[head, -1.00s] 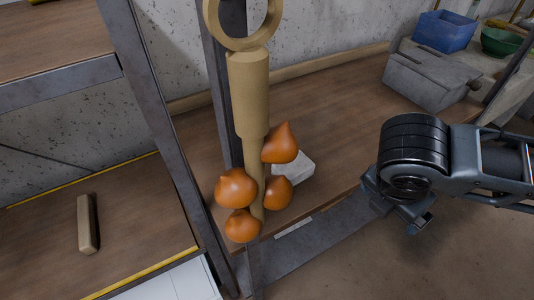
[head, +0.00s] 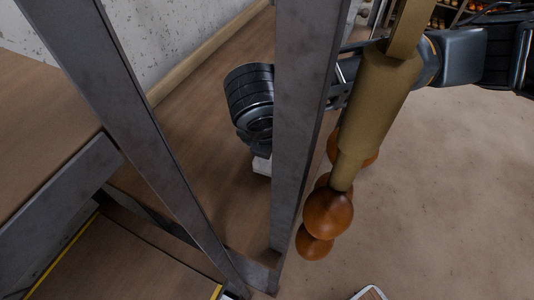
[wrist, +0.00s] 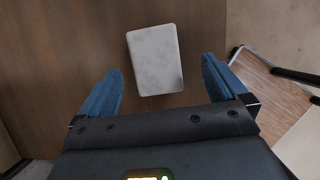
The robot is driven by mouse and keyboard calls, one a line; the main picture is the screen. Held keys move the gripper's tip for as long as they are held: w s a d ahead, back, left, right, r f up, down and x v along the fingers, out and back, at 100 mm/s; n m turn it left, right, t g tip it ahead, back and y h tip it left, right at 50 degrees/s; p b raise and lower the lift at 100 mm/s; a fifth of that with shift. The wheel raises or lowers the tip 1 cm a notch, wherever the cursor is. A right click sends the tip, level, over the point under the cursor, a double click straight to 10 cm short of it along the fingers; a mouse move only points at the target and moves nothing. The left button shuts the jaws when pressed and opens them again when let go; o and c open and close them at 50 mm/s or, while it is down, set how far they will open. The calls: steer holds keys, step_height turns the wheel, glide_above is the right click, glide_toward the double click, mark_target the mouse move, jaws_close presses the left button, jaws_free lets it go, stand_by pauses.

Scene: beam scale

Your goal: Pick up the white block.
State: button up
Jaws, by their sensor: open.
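The white block (wrist: 155,60) lies flat on the brown wooden shelf (wrist: 60,75) in the wrist view. In the head view a small pale part of the block (head: 262,165) shows under my dark wrist; the rest is hidden. My gripper (wrist: 160,68) is open, with one blue finger on each side of the block in the wrist view. There is a gap between the block and each finger. I cannot tell how far above the block the fingertips are. The head view does not show the fingers clearly.
A grey metal post (head: 300,130) stands upright close to the right of my wrist, in front of my arm. A wooden rod (head: 375,95) with orange-brown bulbs (head: 328,212) hangs nearer the camera. Another grey post (head: 130,120) slants at left. The shelf around the block looks clear.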

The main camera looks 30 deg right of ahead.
steer(key=shift+a+x, duration=0.15)
steer(key=shift+x, duration=1.15)
steer(key=shift+a+x, duration=0.15)
steer(key=shift+x, duration=1.15)
steer(key=shift+w+f, duration=0.15)
steer(key=shift+f, duration=0.15)
steer(key=shift+c, duration=0.2)
steer(key=c, duration=1.1)
